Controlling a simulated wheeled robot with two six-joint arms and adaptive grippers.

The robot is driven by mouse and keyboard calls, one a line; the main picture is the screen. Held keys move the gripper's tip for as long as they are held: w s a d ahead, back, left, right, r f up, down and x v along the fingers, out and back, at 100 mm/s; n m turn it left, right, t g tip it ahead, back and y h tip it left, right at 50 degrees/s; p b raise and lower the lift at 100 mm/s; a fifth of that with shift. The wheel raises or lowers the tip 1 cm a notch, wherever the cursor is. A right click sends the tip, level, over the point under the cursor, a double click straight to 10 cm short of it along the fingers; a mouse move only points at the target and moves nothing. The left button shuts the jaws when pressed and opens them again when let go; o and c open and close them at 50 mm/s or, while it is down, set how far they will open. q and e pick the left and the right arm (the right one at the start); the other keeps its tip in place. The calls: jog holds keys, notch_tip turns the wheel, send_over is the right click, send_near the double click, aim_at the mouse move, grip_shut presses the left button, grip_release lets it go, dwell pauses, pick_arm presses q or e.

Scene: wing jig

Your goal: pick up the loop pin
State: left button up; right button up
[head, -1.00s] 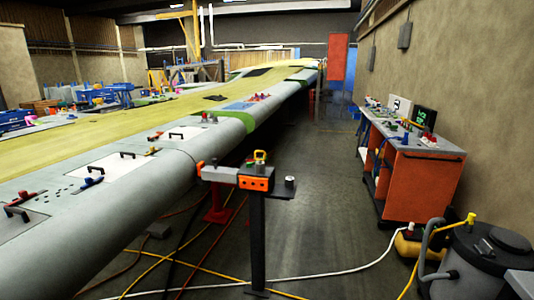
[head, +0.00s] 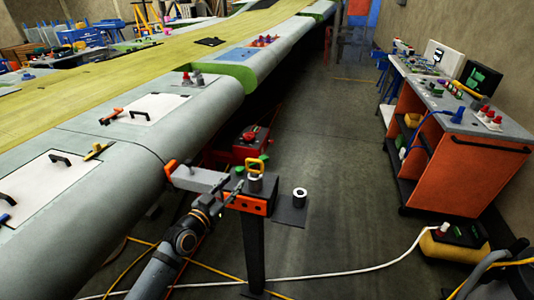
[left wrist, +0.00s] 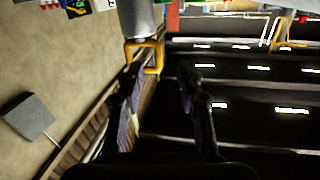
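The loop pin is a yellow loop (head: 256,165) standing upright on a grey cylindrical holder (head: 255,183) on top of the black stand. My left gripper (head: 238,187) comes in from the lower left in the head view, just left of the loop and holder. In the left wrist view the yellow loop (left wrist: 160,58) appears upside down below the grey cylinder (left wrist: 138,18). The left gripper's two fingers (left wrist: 160,80) are apart, with the loop near the left finger's tip. I cannot tell whether they touch. My right gripper is not in view.
The large wing (head: 110,160) lies left. An orange cart (head: 437,165) stands right. Cables cross the floor; the middle aisle is clear.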

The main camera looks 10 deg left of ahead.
aim_at(248, 167)
pick_arm(q)
jog(key=w, duration=0.1)
jog(key=w+d, duration=0.1)
jog(key=w, duration=0.1)
jog(key=w+r, duration=0.1)
jog(key=shift+w+d, duration=0.15)
jog(key=shift+d, duration=0.15)
jog(key=x, duration=0.5)
jog(key=shift+w+r, duration=0.1)
jog(key=shift+w, duration=0.05)
jog(key=shift+r, duration=0.1)
jog(key=shift+c, duration=0.6)
jog(key=shift+s+a, duration=0.1)
jog(key=shift+s, duration=0.15)
jog(key=shift+c, duration=1.2)
jog(key=shift+w, duration=0.1)
grip_shut()
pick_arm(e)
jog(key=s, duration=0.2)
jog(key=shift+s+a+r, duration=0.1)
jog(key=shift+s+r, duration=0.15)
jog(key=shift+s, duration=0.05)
